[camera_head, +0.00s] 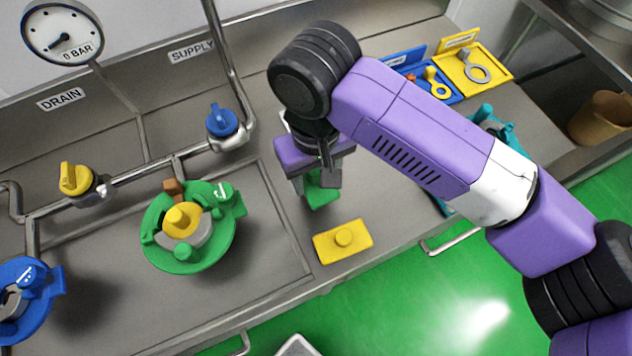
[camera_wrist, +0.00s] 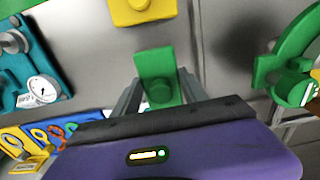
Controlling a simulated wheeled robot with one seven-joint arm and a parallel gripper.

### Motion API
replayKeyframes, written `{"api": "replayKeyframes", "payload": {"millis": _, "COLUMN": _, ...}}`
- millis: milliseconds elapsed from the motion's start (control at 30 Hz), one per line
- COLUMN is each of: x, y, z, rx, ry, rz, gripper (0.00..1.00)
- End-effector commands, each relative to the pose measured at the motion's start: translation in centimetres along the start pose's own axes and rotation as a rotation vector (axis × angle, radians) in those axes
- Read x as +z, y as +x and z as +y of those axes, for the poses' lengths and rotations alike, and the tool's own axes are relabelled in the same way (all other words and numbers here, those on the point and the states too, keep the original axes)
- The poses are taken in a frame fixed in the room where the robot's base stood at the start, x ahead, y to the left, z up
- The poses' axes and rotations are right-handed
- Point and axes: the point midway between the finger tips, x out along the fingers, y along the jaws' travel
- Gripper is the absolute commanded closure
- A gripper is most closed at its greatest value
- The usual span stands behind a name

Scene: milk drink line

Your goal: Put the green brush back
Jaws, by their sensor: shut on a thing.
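The green brush (camera_head: 320,190) is a small green block on the steel counter, partly hidden under my gripper (camera_head: 318,180). My gripper points down and is shut on it. In the wrist view, the green brush (camera_wrist: 158,66) shows between the two grey fingers of my gripper (camera_wrist: 160,92), with its round knob at the fingers. I cannot tell whether the brush touches the counter. A yellow block with a round knob (camera_head: 343,241) lies on the counter just in front of my gripper; it also shows in the wrist view (camera_wrist: 140,10).
A green round fitting (camera_head: 190,255) with a yellow knob stands to the left. Blue (camera_head: 440,92) and yellow (camera_head: 490,75) trays hold small parts at the back right. A teal holder (camera_head: 512,138) stands at the right. Pipes with a yellow valve (camera_head: 75,179) and blue valve (camera_head: 222,121) run behind.

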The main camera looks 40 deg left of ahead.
Motion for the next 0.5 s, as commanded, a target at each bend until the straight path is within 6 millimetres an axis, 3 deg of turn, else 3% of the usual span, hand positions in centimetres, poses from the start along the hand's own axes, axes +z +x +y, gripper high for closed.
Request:
{"api": "replayKeyframes", "payload": {"millis": 300, "x": 0.1, "y": 3.8, "z": 0.0, "rx": 0.000, "ry": 0.002, "rz": -0.003, "gripper": 0.88}}
{"api": "replayKeyframes", "payload": {"millis": 500, "x": 0.0, "y": 4.2, "z": 0.0, "rx": 0.000, "ry": 0.001, "rz": 0.000, "gripper": 0.88}}
